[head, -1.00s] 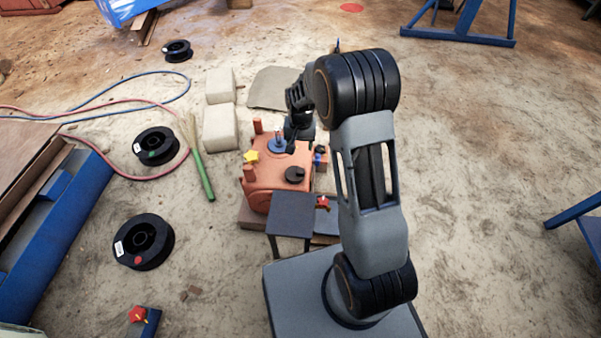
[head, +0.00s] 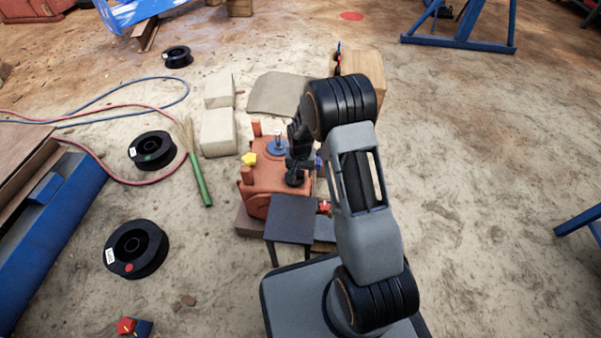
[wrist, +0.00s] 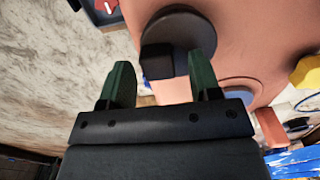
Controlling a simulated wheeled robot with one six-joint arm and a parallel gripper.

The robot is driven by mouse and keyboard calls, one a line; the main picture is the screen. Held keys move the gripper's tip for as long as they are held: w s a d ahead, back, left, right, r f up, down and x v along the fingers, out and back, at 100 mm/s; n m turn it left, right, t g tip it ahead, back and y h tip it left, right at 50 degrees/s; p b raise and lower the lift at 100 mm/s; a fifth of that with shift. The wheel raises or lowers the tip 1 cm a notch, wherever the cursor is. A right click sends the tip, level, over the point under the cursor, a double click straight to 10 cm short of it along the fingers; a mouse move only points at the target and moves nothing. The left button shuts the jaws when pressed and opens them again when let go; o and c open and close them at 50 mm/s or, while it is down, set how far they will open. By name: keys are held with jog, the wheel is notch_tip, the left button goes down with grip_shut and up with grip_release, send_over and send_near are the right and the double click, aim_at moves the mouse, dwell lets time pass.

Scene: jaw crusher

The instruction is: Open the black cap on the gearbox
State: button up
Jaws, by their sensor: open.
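The gearbox (head: 259,179) is an orange-red housing at the middle of the head view. Its top carries a blue round part (head: 277,148) and a yellow knob (head: 249,159). The black cap (wrist: 186,32) is a dark disc with a raised block, near the top of the wrist view on the orange surface. My gripper (wrist: 160,72) is open, its two green-faced fingers pointing at the cap, with the raised block between and just beyond the tips. I cannot tell whether they touch. In the head view my gripper hides the cap.
A dark small table (head: 291,218) stands in front of the gearbox. Pale blocks (head: 218,132), a green-handled brush (head: 201,184) and black spools (head: 136,249) lie to the left. A wooden crate (head: 366,66) stands behind my arm. The ground at right is mostly clear.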

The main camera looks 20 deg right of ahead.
jog(key=shift+f, duration=0.15)
grip_shut()
dwell(0.5)
